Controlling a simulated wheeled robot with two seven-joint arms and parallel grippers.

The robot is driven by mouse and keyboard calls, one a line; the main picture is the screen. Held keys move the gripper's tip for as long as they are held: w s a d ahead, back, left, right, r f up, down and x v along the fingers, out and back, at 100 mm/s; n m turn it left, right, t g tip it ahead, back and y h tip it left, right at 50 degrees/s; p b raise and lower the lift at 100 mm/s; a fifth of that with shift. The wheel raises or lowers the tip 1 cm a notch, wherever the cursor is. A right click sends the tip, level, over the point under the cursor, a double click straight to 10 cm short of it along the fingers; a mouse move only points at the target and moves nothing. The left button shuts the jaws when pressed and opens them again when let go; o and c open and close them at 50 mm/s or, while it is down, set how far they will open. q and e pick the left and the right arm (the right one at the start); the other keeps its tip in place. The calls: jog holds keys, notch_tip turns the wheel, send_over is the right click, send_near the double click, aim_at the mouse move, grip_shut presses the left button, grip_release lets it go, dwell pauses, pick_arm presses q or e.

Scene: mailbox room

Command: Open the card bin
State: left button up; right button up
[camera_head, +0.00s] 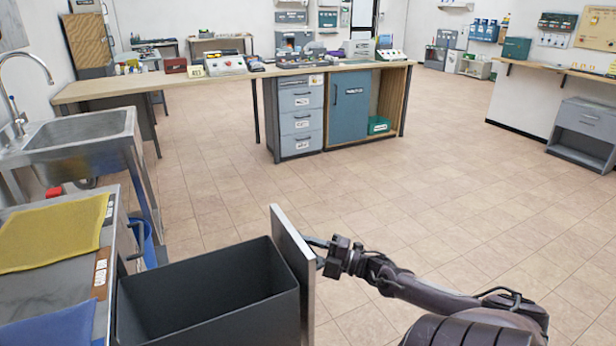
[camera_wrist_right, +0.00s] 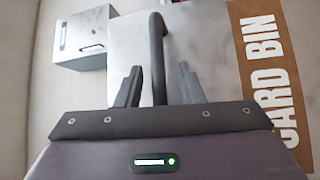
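The card bin is a dark grey open-topped box (camera_head: 215,285) standing pulled out beside the metal counter, empty as far as I see inside. Its pale front panel (camera_head: 296,262) faces right and hides the handle in the head view. My right gripper (camera_head: 318,252) is just outside that panel. In the right wrist view the dark bar handle (camera_wrist_right: 157,50) runs between the two fingers of my right gripper (camera_wrist_right: 158,88), with a gap on each side. The brown CARD BIN label (camera_wrist_right: 270,70) is to the right there. My left gripper is not in view.
The metal counter (camera_head: 50,283) holds a yellow cloth (camera_head: 55,236) and a blue cloth (camera_head: 55,328). A sink (camera_head: 80,130) is behind it, with a blue bucket (camera_head: 143,240) below. The tiled floor ahead is clear up to the workbench (camera_head: 240,80).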

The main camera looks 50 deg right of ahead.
jog(key=shift+s, duration=0.1)
